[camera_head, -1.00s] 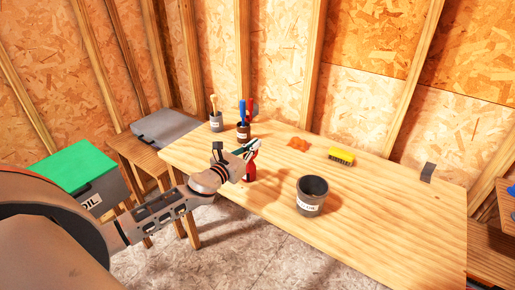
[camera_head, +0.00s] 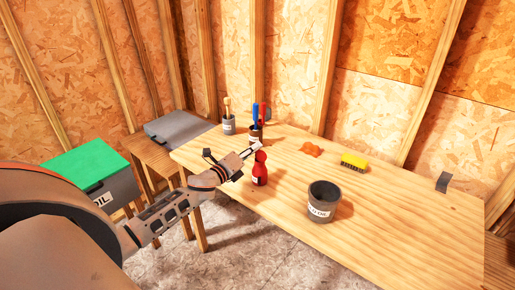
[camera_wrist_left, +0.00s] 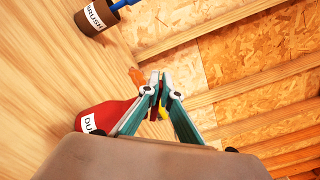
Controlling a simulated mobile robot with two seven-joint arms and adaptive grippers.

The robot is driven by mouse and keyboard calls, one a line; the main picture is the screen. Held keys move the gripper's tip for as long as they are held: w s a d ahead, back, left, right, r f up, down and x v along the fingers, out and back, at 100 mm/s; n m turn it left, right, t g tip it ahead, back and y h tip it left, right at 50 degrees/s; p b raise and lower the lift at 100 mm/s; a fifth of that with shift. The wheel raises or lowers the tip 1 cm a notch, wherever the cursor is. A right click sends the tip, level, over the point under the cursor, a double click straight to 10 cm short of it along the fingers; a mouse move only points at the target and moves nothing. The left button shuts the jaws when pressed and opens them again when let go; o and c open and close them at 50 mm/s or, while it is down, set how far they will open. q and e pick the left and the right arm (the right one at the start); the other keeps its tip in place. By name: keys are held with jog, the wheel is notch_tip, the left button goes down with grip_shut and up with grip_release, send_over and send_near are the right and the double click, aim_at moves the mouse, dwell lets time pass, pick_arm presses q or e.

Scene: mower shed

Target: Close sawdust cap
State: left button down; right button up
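A red bottle (camera_head: 260,172) stands upright on the wooden table near its left edge. Its top is red, and I cannot tell whether a cap is open or closed. In the left wrist view the bottle (camera_wrist_left: 108,114) lies behind the left finger, its white label partly cut off and showing "DU". My left gripper (camera_head: 257,147) is beside and just above the bottle's top in the head view. In the wrist view its teal fingers (camera_wrist_left: 161,80) converge with tips almost together, and nothing is clearly held. Contact with the bottle cannot be told. My right gripper is not in view.
A dark labelled cup (camera_head: 322,203) stands right of the bottle. A brown brush cup (camera_wrist_left: 95,17) and a grey cup (camera_head: 228,127) stand behind it. An orange patch (camera_head: 311,150) and a yellow brush (camera_head: 354,161) lie farther back. The table's right side is largely clear.

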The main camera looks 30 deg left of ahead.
pick_arm(q)
jog(key=shift+a+f+n, duration=0.25)
jog(key=shift+f+n, duration=0.35)
jog(key=shift+n, duration=0.55)
jog(key=shift+a+f+n, duration=0.2)
jog(key=shift+f+n, duration=0.35)
jog(key=shift+n, duration=0.65)
jog(key=shift+a+f+n, duration=0.25)
jog(key=shift+f+n, duration=0.35)
jog(key=shift+n, duration=0.55)
jog(key=c, duration=2.2)
grip_release()
jog(key=shift+c, duration=0.2)
jog(key=s, duration=1.2)
jog(key=shift+a, duration=0.45)
